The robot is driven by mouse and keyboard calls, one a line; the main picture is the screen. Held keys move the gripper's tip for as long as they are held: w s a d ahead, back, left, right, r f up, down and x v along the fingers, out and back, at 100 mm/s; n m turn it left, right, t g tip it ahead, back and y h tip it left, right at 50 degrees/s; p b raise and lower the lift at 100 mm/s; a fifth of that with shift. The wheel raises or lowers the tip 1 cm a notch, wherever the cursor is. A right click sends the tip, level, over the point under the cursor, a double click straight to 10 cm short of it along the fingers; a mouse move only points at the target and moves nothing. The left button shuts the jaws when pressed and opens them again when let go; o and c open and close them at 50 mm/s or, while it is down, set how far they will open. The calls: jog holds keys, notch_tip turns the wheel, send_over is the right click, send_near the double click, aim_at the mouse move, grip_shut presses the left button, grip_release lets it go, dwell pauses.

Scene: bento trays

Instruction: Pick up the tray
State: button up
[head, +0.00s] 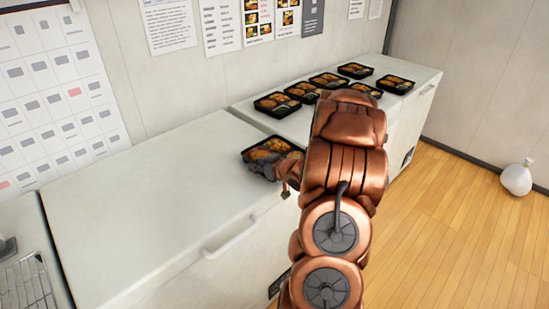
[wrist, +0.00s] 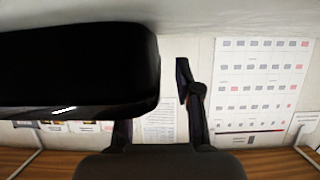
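The nearest bento tray (head: 246,158), black with orange and brown food, is at the right end of the near white freezer top in the head view. My gripper (head: 284,178) is at its right front side and partly covers it. In the wrist view the tray (wrist: 75,75) is a large dark shape at left, close to the camera. One finger stands upright just right of the tray's edge with a narrow gap. The other finger is mostly hidden behind the tray. The fingers look spread, and I see no grip on the tray.
Several more bento trays (head: 277,105) sit on the far freezer top (head: 411,75). The near freezer top (head: 150,205) is otherwise clear. A wall with papers stands behind. A wire rack (head: 25,285) is at lower left, and a white bag (head: 516,180) lies on the wooden floor at right.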

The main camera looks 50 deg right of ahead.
jog(key=shift+w+f, duration=0.15)
jog(key=shift+w, duration=0.15)
jog(key=shift+c, duration=0.3)
grip_shut()
